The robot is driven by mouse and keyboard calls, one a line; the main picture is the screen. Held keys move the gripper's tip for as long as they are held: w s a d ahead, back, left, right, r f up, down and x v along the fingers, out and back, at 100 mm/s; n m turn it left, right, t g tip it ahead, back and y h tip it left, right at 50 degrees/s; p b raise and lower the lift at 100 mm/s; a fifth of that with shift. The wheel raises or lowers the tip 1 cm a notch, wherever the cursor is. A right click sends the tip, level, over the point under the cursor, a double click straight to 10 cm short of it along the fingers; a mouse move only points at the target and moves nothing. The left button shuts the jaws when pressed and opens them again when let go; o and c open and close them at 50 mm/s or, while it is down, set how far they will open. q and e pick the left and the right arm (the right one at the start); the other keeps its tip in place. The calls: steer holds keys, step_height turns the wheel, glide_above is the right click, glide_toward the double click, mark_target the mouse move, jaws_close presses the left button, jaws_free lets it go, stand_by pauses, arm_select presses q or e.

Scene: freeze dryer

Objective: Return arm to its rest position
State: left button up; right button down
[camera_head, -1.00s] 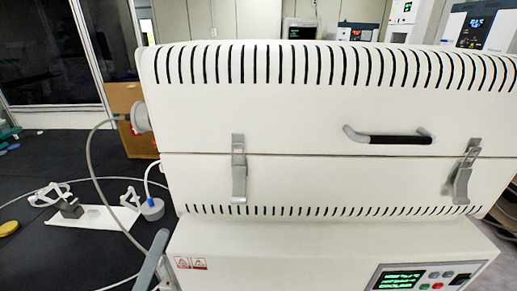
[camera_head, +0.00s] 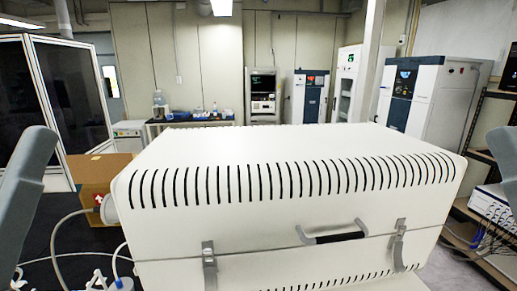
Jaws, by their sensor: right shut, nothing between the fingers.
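The white freeze dryer (camera_head: 290,195) fills the lower middle of the head view, its lid down. Its dark-gripped handle (camera_head: 335,236) is on the front, between a left latch (camera_head: 209,265) and a right latch (camera_head: 397,243). Parts of my left arm (camera_head: 25,185) and my right arm (camera_head: 503,165) show as grey links at the left and right picture edges. Both stand apart from the front handle in the picture. No fingers of either gripper show. The lower front of the machine is cut off by the bottom edge.
A cardboard box (camera_head: 92,185) stands left of the machine, near a glass partition (camera_head: 70,100). A cable (camera_head: 62,235) hangs at the machine's left side. Tall cabinets (camera_head: 425,95) line the back right. A shelf with a white device (camera_head: 495,208) stands at the right.

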step_height(320, 180, up, 25)
steer(key=p, duration=2.1)
steer(key=shift+p, duration=0.3)
steer(key=shift+r, duration=0.1)
